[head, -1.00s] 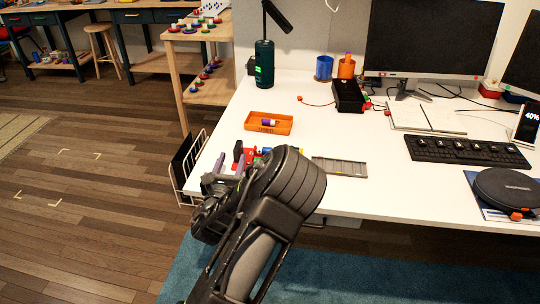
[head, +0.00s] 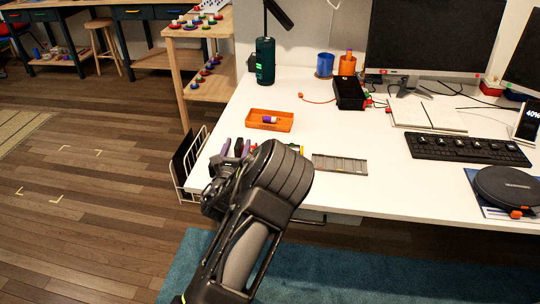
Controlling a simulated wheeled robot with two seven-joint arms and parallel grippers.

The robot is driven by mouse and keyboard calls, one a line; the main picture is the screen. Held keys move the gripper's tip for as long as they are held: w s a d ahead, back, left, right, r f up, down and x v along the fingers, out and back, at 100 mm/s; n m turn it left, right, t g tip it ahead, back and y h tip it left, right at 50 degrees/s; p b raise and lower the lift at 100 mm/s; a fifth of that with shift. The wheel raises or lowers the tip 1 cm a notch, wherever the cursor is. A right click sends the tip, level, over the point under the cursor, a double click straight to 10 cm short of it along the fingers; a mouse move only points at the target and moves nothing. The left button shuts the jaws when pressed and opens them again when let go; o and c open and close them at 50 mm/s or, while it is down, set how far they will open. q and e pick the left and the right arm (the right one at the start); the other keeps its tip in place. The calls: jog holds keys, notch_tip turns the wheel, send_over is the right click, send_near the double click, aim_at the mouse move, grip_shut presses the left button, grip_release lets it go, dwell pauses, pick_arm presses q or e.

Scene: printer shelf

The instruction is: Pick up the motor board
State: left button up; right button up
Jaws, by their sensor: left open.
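My left gripper (head: 236,148) is open at the near left corner of the white desk, its two fingertips pointing away from me. A small dark piece (head: 238,145) shows between or just beyond the fingertips; I cannot tell whether they touch it. Several small coloured parts (head: 291,148) lie just right of the gripper, mostly hidden behind my left wrist. I cannot tell for sure which of these pieces is the motor board. My right gripper is not in view.
An orange tray (head: 283,126) holding a small purple and white item lies beyond the gripper. A flat grey sectioned strip (head: 340,170) lies to the right. A wire rack (head: 185,175) hangs at the desk's left edge. The desk's middle is mostly clear.

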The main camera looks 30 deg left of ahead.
pick_arm(q)
jog(key=shift+x, duration=0.9)
grip_shut()
jog(key=shift+r, duration=0.1)
dwell(0.3)
